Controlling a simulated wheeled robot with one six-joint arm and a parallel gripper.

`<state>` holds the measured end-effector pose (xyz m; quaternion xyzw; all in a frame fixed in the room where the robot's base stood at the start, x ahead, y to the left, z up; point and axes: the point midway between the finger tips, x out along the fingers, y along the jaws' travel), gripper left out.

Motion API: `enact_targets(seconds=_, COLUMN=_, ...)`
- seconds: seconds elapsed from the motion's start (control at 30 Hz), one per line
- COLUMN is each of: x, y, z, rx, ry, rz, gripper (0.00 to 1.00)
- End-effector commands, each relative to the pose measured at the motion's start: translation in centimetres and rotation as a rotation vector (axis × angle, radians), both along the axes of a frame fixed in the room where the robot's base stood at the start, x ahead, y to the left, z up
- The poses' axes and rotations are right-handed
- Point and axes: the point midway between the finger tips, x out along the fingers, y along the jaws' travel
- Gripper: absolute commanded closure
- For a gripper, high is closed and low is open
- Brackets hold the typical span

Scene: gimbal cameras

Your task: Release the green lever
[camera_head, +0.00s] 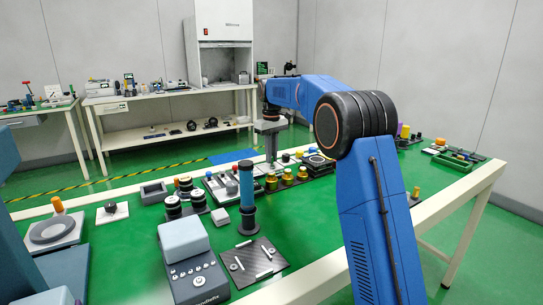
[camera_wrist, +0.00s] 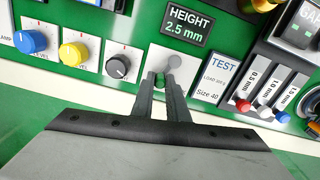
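The green lever (camera_wrist: 160,80) shows in the wrist view as a small green piece on a pale plate of the control panel. My gripper (camera_wrist: 161,84) has its two dark fingers on either side of the lever, with little or no gap showing, so it looks shut on it. In the head view my gripper (camera_head: 271,162) points down at the panel on the green table (camera_head: 130,262). The lever is too small or hidden to make out there.
The panel carries a blue knob (camera_wrist: 31,41), a yellow knob (camera_wrist: 73,53), a black knob (camera_wrist: 117,66), a height display reading 2.5 mm (camera_wrist: 187,24) and several small switches. A blue cylinder (camera_head: 247,183) stands left of my gripper. Gold-topped pieces (camera_head: 287,177) stand close on the right.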

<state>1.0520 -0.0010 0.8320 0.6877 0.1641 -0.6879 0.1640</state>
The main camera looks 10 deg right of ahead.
Motion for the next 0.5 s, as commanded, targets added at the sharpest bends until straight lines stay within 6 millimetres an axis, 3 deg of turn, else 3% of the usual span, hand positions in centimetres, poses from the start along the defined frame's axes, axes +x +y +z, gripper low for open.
enact_targets(seconds=0.5, x=-0.05, y=-0.36, z=0.05, rx=0.000, ry=-0.001, rz=-0.105, gripper=1.00)
